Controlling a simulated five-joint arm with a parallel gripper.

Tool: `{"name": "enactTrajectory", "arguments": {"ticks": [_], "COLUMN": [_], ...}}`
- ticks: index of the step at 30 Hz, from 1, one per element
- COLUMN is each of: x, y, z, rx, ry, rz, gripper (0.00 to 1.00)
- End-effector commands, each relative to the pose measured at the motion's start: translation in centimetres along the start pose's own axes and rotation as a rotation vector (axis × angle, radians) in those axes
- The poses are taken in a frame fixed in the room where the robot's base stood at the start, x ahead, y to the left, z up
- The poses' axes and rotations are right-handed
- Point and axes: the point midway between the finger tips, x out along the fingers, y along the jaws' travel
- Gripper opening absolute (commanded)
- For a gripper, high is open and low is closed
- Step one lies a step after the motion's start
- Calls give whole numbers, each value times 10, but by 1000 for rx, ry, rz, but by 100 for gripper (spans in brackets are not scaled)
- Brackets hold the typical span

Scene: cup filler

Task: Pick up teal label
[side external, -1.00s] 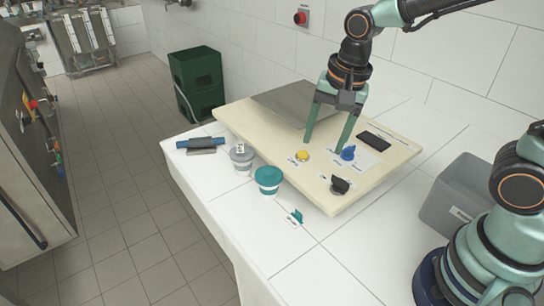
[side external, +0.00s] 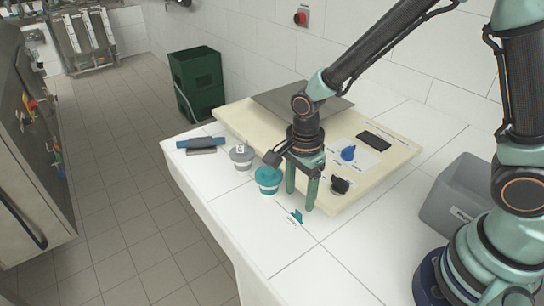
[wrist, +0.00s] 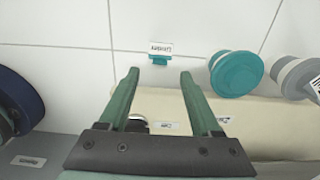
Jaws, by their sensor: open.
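The teal label (side external: 296,215) lies on the white worktop in front of the cream board, beside a small white printed strip. In the wrist view the teal label (wrist: 160,60) shows between and just beyond my fingertips, with the white strip (wrist: 161,47) behind it. My gripper (side external: 300,200) is open and empty, pointing down near the board's front edge, close to the label in the side view. In the wrist view my gripper (wrist: 159,73) has its two green fingers apart, roughly lined up with the label. The exact height of the fingertips above the worktop is hard to tell.
A teal-lidded cup (side external: 268,176) stands left of my gripper, with a grey cup (side external: 242,154) farther back. The cream board (side external: 390,165) carries a black knob (side external: 340,185) and blue knob (side external: 348,153). A grey bin (side external: 450,205) stands right. The front worktop is mostly clear.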

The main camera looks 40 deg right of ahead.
Motion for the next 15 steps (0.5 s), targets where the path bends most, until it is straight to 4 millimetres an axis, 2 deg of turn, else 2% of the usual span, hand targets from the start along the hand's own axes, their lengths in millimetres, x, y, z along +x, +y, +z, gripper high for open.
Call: {"name": "enactTrajectory", "arguments": {"ticks": [15], "x": [52], "y": [0], "z": [-1], "rx": [-1], "ry": [1], "rz": [2], "gripper": [65]}}
